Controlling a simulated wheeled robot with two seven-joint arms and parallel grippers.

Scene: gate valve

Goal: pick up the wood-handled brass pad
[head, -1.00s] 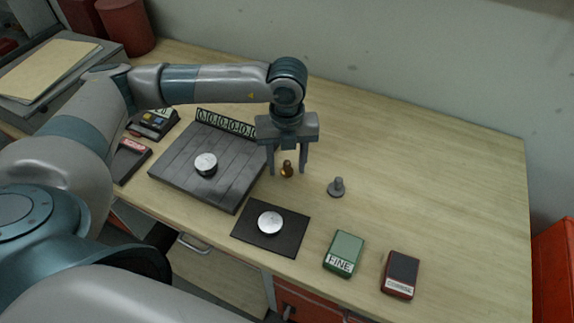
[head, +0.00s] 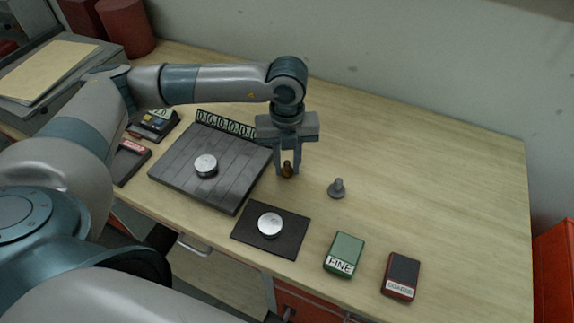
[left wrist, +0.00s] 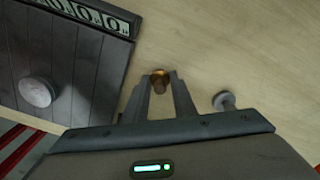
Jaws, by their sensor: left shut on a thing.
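The wood-handled brass pad (head: 287,171) stands on the wooden table, right of the dark grooved plate. My left gripper (head: 288,173) reaches straight down over it and is shut on its handle. In the left wrist view the brass pad (left wrist: 160,80) sits between the two fingertips (left wrist: 160,84), with its brass rim showing beyond the brown handle. The pad appears to rest on the table still. My right gripper is not in view.
A grey knobbed pad (head: 337,188) stands close on the right. The dark grooved plate (head: 190,180) with a silver disc lies left. A black mat (head: 285,245) with another disc, a green FINE block (head: 344,254) and a dark red block (head: 401,275) lie in front. The table's right back is clear.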

